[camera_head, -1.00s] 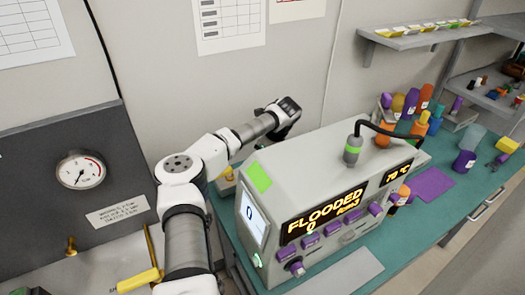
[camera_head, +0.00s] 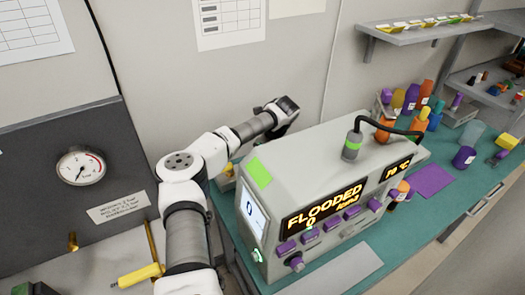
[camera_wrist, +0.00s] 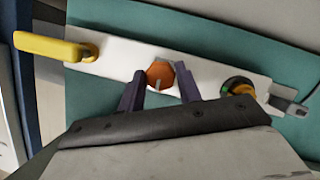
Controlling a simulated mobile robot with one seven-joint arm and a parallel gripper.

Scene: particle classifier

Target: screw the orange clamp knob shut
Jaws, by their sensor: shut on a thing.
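The orange clamp knob (camera_wrist: 160,74) shows in the wrist view, on a white plate (camera_wrist: 112,66) that lies on the teal surface. My gripper (camera_wrist: 159,71) has its two dark fingers on either side of the knob and is shut on it. The fingers partly cover the knob's sides. How tight the clamp is cannot be told. In the head view, the knob and my gripper are hidden behind the grey machine.
A yellow handle (camera_wrist: 45,47) and a black-and-orange round part (camera_wrist: 238,88) flank the knob on the plate. The grey machine (camera_head: 375,150) reads FLOODED and stands close to my arm. Bottles (camera_head: 463,157) stand at the right of the bench.

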